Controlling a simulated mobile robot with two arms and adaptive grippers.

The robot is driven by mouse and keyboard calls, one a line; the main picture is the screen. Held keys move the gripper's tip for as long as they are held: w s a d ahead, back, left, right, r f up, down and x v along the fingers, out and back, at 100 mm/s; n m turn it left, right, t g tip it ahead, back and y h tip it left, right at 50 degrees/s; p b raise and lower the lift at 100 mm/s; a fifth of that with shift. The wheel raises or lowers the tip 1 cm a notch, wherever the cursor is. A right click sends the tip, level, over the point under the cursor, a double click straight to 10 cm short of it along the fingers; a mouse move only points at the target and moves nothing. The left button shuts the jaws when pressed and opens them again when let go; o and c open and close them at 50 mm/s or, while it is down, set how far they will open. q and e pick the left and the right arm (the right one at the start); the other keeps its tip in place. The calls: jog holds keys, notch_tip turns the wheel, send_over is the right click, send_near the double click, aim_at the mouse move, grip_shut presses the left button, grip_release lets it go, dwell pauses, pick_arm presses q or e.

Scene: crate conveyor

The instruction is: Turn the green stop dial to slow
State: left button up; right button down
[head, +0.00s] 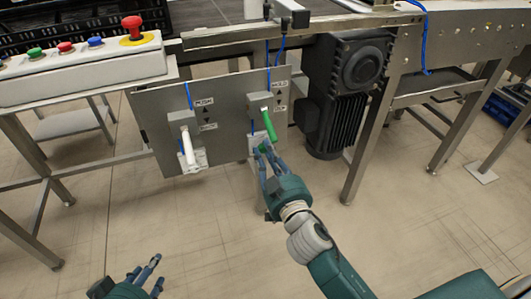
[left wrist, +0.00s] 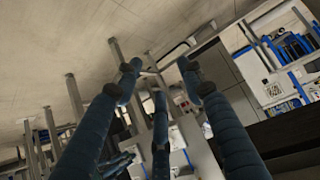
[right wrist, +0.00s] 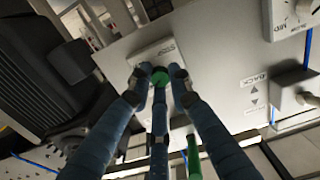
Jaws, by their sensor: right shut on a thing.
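The green stop dial (right wrist: 160,76) sits on a white plate (right wrist: 157,54) with small lettering, on the grey metal panel. In the right wrist view it is between my right gripper's fingertips (right wrist: 159,80), which are closed around it. In the head view my right gripper (head: 263,157) reaches up to the panel's lower right, and the dial is mostly hidden behind its fingers. The dial's pointer and its setting cannot be read. My left gripper (head: 143,277) is low at the front, away from the panel, fingers apart and empty; its fingers also show in the left wrist view (left wrist: 158,75).
A green-handled lever (head: 269,124) is just above the dial, close to my right fingers. A white-handled lever (head: 187,146) is to its left on the panel (head: 225,112). A dark motor (head: 345,85) hangs to the right. A button box (head: 80,65) stands upper left.

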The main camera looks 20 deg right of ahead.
jog(key=n+p, duration=0.2)
jog(key=n, duration=0.4)
jog(key=shift+p, duration=0.3)
pick_arm(q)
jog(key=s+a+f+g, duration=0.2)
jog(key=s+g, duration=0.1)
jog(key=s, duration=0.3)
jog(key=s+a+f+g+y+p, duration=0.1)
jog(key=s+a+f+g, duration=0.1)
jog(key=s, duration=0.4)
jog(key=shift+s+g+y, duration=0.25)
jog(key=shift+g+y, duration=0.05)
jog(key=shift+g, duration=0.2)
pick_arm(e)
jog(key=n, duration=0.5)
jog(key=shift+n, duration=0.3)
jog(key=c, duration=1.6)
grip_release()
jog(key=s, duration=1.2)
jog(key=shift+d, duration=0.15)
